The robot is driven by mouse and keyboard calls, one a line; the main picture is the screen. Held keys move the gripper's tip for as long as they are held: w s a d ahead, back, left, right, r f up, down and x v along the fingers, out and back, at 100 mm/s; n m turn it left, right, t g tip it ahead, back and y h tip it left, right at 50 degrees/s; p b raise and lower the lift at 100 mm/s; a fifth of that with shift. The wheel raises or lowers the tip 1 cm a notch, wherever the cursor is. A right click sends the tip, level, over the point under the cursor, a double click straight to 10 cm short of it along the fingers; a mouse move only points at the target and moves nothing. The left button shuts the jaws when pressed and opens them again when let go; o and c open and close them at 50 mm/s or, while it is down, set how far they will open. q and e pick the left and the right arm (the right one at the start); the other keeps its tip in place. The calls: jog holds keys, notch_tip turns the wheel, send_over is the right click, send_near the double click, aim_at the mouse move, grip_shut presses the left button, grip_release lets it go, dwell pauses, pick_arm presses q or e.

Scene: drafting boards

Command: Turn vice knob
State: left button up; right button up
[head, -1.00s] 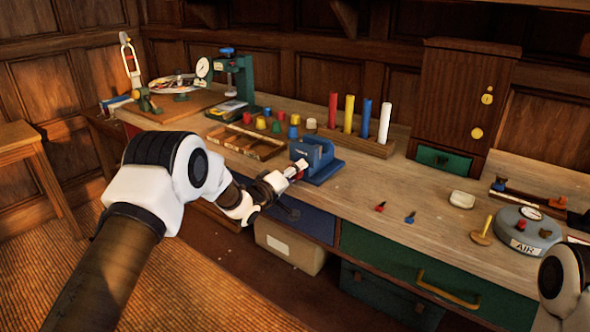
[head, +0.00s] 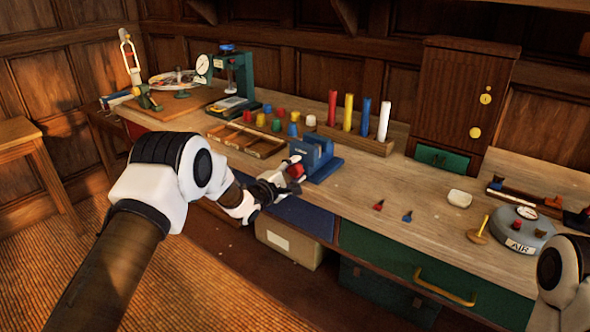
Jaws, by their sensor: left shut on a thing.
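The blue vice (head: 316,157) stands at the front edge of the workbench, near the middle of the head view. Its red knob (head: 295,171) faces out toward the front left. My left gripper (head: 291,170) reaches in from the left and is shut on the knob. Part of the knob shows between the white fingers; the rest is hidden by them. My right arm shows only at the lower right edge, and its gripper is out of view.
A rack (head: 362,140) with coloured rods stands behind the vice. A compartment tray (head: 245,140) and several coloured pegs lie behind left. Two small darts, a white dish (head: 459,198) and a grey air canister (head: 523,227) are on the right. The bench just right of the vice is clear.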

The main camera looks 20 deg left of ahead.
pick_arm(q)
jog(key=shift+n, duration=0.6)
jog(key=o, duration=1.2)
jog(key=shift+c, duration=0.2)
jog(key=v, duration=0.8)
